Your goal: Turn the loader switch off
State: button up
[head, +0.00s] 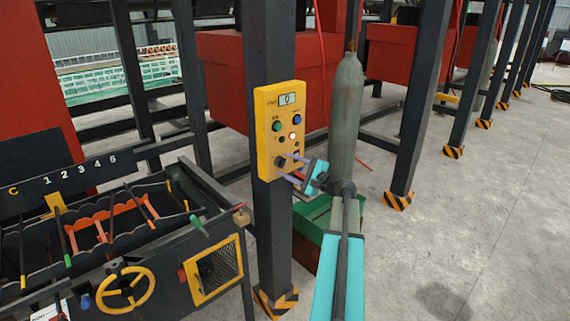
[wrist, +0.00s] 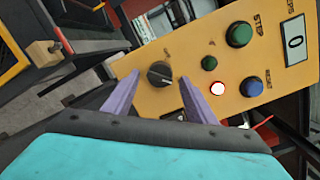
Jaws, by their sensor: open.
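A yellow control panel (head: 266,105) is fixed to a dark upright post. In the wrist view, a black rotary knob (wrist: 160,74), which looks like the loader switch, sits on the panel (wrist: 205,40); its label is not readable. My gripper (head: 287,167) is at the panel's lower part in the head view. In the wrist view its two purple fingers (wrist: 159,82) are open, one on each side of the knob, with visible gaps. I cannot tell whether the fingertips reach around the knob or stop short of it. Nothing is held.
The panel also has a green STEP button (wrist: 239,34), a small dark-green button (wrist: 209,63), a lit white-red lamp (wrist: 217,88), a blue button (wrist: 251,86) and a display reading 0 (wrist: 295,42). A gas cylinder (head: 346,110) stands behind my arm. A machine with a yellow handwheel (head: 126,289) is at left.

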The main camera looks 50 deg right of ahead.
jog(key=shift+w, duration=0.55)
